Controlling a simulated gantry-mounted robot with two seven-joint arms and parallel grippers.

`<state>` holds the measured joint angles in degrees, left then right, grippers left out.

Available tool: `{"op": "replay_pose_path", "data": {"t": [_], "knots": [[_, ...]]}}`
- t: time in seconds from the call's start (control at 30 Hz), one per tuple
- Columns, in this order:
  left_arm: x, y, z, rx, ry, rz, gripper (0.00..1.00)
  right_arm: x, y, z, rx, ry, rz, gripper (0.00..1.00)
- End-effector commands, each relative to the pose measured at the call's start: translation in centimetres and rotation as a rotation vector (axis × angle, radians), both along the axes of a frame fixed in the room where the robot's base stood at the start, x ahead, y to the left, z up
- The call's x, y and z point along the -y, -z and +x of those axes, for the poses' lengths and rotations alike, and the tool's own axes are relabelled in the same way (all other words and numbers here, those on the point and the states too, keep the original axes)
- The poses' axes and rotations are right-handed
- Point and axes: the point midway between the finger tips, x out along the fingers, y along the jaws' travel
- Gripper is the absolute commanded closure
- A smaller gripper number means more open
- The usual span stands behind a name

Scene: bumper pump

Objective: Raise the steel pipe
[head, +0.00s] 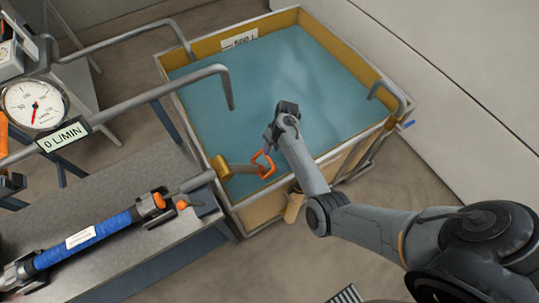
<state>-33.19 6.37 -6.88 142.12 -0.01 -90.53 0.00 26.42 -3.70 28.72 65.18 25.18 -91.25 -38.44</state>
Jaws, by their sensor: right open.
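A steel pipe (243,168) runs from a brass collar (221,167) at the tank's near left edge and lies low, at or just under the blue water. An orange loop handle (263,165) sits at its far end. My right gripper (270,140) is open and empty, over the water just above and right of the handle, apart from it in the picture. Its fingers are small and partly hidden by its own body. My left gripper is not in view.
The water tank (177,60) has a raised yellow rim and a 500 L label. A bent grey pipe (228,88) reaches over its left side. A metal bench (130,185) holds a blue cylinder (85,240). A gauge (35,104) beside a 0 L/MIN sign (63,135) stands left.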

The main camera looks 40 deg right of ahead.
Motion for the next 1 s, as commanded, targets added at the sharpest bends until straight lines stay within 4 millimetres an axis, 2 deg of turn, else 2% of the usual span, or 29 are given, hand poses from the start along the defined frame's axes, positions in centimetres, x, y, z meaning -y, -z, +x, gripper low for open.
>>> {"op": "replay_pose_path", "data": {"t": [0.03,0.1,0.3,0.73,1.0], "knots": [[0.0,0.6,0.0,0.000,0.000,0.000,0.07,-0.3,1.1,0.1,-0.001,0.000,0.002,0.59],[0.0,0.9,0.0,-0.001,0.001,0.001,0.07,-0.6,2.0,0.1,0.000,0.000,0.001,0.59],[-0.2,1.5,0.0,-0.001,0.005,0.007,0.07,-1.1,3.8,0.3,0.001,0.001,0.001,0.59],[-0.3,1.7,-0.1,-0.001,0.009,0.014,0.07,-1.3,4.4,0.3,0.001,0.000,0.000,0.59],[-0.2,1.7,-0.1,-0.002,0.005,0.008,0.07,-1.3,4.4,0.3,0.001,0.000,0.000,0.99]]}}
